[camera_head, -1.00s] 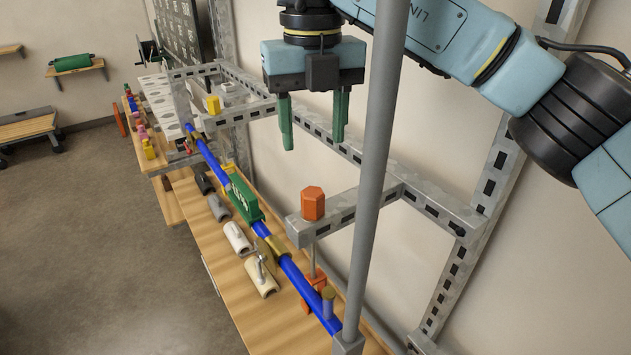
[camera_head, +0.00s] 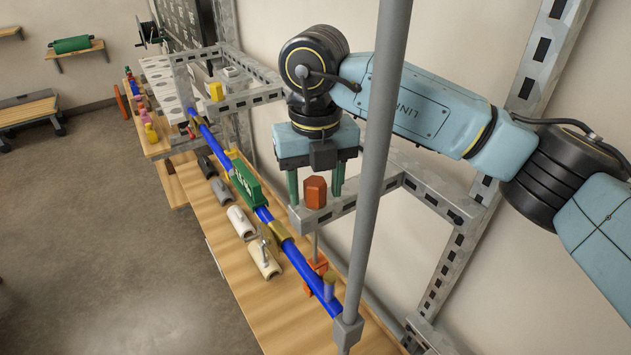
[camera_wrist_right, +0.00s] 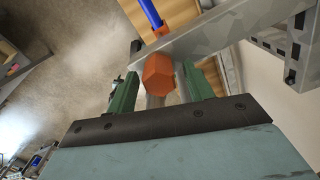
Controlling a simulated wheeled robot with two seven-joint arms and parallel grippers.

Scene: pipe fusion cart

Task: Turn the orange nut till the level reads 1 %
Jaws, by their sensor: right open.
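The orange hexagonal nut (camera_head: 315,192) stands upright on the end of a grey perforated bracket (camera_head: 345,207). My right gripper (camera_head: 315,190) points down at the nut, its green fingers apart on either side of it. In the right wrist view the nut (camera_wrist_right: 158,74) shows between the open fingers (camera_wrist_right: 160,88), with no clear contact. The green level (camera_head: 246,182) sits on the blue pipe (camera_head: 296,260); its reading is too small to make out. My left gripper is not in view.
A grey vertical pole (camera_head: 377,150) stands in front of my right arm. The wooden bench (camera_head: 290,318) holds several half-round blocks, such as a white one (camera_head: 241,223). A second bracket with a yellow nut (camera_head: 216,91) is farther back. The floor at left is clear.

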